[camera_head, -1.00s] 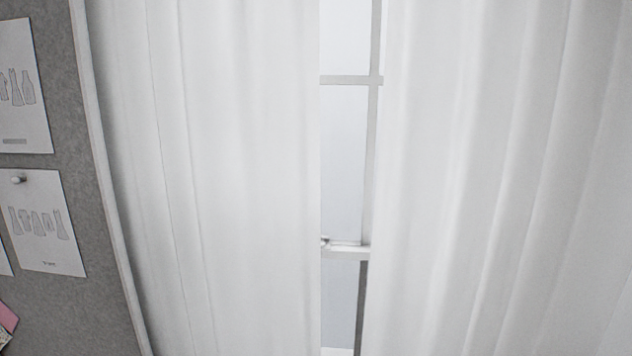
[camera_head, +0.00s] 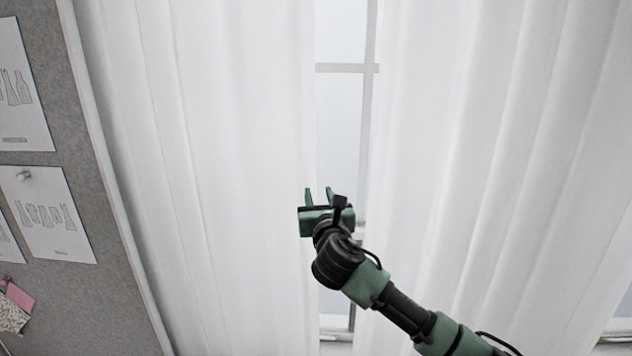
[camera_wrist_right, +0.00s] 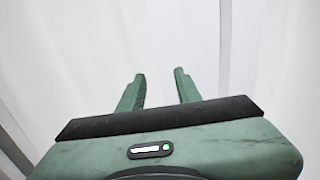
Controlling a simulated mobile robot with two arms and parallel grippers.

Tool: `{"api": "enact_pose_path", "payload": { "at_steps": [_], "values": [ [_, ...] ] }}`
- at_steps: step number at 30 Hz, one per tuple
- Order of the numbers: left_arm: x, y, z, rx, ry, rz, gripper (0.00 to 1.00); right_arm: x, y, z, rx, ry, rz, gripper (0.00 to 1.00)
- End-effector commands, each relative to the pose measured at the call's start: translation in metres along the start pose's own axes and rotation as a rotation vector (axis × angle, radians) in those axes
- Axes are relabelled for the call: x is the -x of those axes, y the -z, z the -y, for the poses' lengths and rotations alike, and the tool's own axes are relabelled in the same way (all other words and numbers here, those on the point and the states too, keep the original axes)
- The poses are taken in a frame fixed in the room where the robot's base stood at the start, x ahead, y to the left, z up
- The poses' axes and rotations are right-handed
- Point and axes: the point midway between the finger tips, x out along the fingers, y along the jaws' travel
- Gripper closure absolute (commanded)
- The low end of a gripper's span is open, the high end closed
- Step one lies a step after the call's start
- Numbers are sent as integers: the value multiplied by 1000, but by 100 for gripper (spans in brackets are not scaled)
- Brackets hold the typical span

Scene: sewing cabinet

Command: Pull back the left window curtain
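The left curtain (camera_head: 230,150) is a long white cloth with soft vertical folds, hanging left of the window gap in the head view. Its inner edge runs beside the gap. My right gripper (camera_head: 318,193) is raised at that inner edge, its fingers pointing up. In the right wrist view the two green fingers (camera_wrist_right: 158,88) stand apart with no cloth clearly between them; pale curtain fills the view behind. I cannot tell whether the fingers touch the cloth. My left gripper is out of view.
The right curtain (camera_head: 480,130) hangs on the other side of the gap. A window frame (camera_head: 345,68) with pale panes shows between the curtains. A grey pinboard (camera_head: 60,110) with pinned paper drawings (camera_head: 48,213) stands at the left.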

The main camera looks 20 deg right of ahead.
Motion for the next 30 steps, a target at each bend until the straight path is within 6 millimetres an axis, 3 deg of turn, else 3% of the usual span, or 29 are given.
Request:
{"api": "enact_pose_path", "payload": {
  "at_steps": [10, 23, 27, 30],
  "values": [
    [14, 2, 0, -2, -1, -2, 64, -50, -1, 0, -4, 1, -2, 66],
    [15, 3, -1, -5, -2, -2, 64, -61, 0, 0, -5, -1, -1, 66],
    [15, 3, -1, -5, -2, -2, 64, -61, 1, 0, -5, -1, -1, 100],
    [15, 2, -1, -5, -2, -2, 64, -61, 1, 0, -5, -1, -1, 100]
  ]
}}
